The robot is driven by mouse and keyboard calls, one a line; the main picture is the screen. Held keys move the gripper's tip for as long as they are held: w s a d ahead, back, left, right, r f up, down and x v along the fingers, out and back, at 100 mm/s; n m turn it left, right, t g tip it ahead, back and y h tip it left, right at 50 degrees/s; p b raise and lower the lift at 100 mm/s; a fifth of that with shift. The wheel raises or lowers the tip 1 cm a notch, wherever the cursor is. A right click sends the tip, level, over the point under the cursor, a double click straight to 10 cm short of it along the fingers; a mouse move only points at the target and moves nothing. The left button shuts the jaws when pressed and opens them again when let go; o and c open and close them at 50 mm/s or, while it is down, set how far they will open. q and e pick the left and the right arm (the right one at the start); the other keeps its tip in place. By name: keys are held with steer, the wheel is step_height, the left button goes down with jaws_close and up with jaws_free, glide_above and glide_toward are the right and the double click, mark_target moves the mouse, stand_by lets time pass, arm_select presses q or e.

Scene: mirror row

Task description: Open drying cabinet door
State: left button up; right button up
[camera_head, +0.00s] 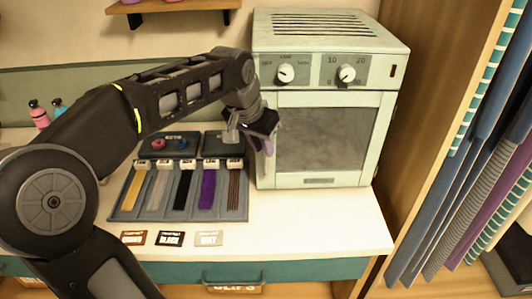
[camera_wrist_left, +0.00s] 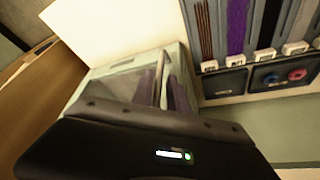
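The drying cabinet (camera_head: 330,35) is a pale mint-green box at the back of the counter, with two dials above its door. Its door (camera_head: 325,135) has a large grey window and looks shut. The cabinet also shows in the left wrist view (camera_wrist_left: 122,72), partly hidden by my gripper body. My left gripper (camera_head: 266,143) is at the left edge of the door, where it covers most of the handle area. Its fingers (camera_wrist_left: 168,88) lie against the door side in the wrist view; whether they close on the handle is unclear. My right gripper is out of view.
A grey tray (camera_head: 115,212) with colored strips in slots stands left of the cabinet, below my left forearm. Several small label cards (camera_head: 171,239) lie in front of it. A wooden panel (camera_head: 435,110) rises close to the cabinet's right. The counter before the door (camera_head: 320,225) is clear.

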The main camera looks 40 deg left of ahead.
mark_target(266, 172)
arm_select(q)
steer(key=x, duration=0.4)
steer(key=shift+f, duration=0.1)
steer(key=shift+c, duration=0.6)
jaws_close()
stand_by(0.8)
